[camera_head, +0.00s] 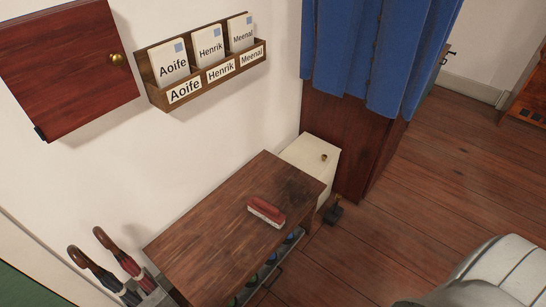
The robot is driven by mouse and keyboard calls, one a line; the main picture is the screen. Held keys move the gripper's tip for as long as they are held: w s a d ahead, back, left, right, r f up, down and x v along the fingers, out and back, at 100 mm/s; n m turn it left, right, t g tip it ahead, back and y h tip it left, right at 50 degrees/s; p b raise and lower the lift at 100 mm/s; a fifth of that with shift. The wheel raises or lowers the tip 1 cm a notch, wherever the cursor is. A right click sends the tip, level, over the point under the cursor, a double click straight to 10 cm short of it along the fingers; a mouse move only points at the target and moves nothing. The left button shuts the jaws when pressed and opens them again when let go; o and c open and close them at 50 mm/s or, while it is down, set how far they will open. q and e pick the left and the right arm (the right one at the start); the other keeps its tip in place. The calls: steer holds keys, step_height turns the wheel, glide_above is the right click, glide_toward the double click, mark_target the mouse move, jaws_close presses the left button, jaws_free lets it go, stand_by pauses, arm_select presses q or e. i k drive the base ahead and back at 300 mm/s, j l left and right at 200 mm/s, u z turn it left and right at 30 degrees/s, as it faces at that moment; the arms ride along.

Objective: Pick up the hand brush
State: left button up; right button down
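The hand brush (266,210) has a reddish-brown back and pale bristles. It lies on the top of a dark wooden bench (215,240), near the bench's front right edge, with nothing touching it from above. Neither of my grippers shows in the head view.
A cream cabinet (312,160) adjoins the bench's far end. A small dark object (333,213) stands on the floor beside it. Umbrellas (118,255) stand at the near left. A wall rack (205,65) holds named cards. A blue curtain (370,55) hangs behind. Bench top is otherwise clear.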

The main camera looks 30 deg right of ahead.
mark_target(263, 209)
steer(key=z, duration=0.8)
steer(key=u, duration=2.25)
steer(key=k+l+u, duration=0.6)
steer(key=k, duration=0.25)
steer(key=j, duration=0.1)
